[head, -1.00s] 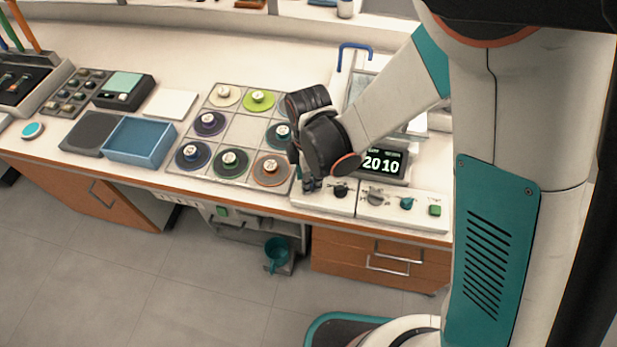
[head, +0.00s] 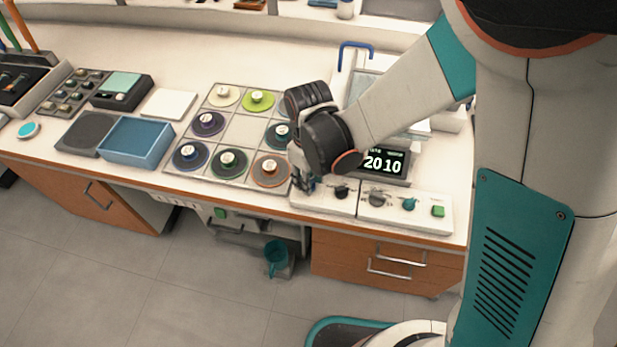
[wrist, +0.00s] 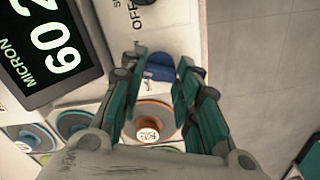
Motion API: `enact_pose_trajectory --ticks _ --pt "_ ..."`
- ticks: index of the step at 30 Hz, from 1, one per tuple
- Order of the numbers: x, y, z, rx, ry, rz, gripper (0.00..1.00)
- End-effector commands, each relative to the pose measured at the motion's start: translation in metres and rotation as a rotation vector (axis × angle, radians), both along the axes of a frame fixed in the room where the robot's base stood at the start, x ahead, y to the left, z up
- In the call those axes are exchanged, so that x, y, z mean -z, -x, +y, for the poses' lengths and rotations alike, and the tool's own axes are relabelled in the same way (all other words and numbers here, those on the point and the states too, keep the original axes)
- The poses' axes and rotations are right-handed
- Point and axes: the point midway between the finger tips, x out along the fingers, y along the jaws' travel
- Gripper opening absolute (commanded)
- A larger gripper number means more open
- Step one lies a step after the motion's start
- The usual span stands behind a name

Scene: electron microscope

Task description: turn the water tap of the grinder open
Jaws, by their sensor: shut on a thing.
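The water tap appears in the wrist view as a small blue knob (wrist: 160,73) on the pale panel, close to lettering that reads "OFF". My gripper (wrist: 162,68) has its two teal-and-grey fingers on either side of this knob, shut on it. In the head view my gripper (head: 304,184) points down at the left end of the white grinder control panel (head: 425,213), near the counter's front edge. There the tap is hidden behind the fingers and wrist. How far the knob is turned cannot be told.
Dark knobs (head: 341,192), a teal knob (head: 409,204) and a green button (head: 438,211) sit to the right on the panel. A lit display (head: 384,162) stands behind. A disc rack (head: 233,132) lies left of my gripper. The floor in front is mostly clear.

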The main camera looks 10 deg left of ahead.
Motion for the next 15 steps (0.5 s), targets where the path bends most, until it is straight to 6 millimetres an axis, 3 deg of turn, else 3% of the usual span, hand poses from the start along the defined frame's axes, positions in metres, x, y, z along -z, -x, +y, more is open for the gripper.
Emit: enact_pose_trajectory --ticks 15 --pt "0.0004 0.0 0.0001 0.328 0.0 0.0 0.06"
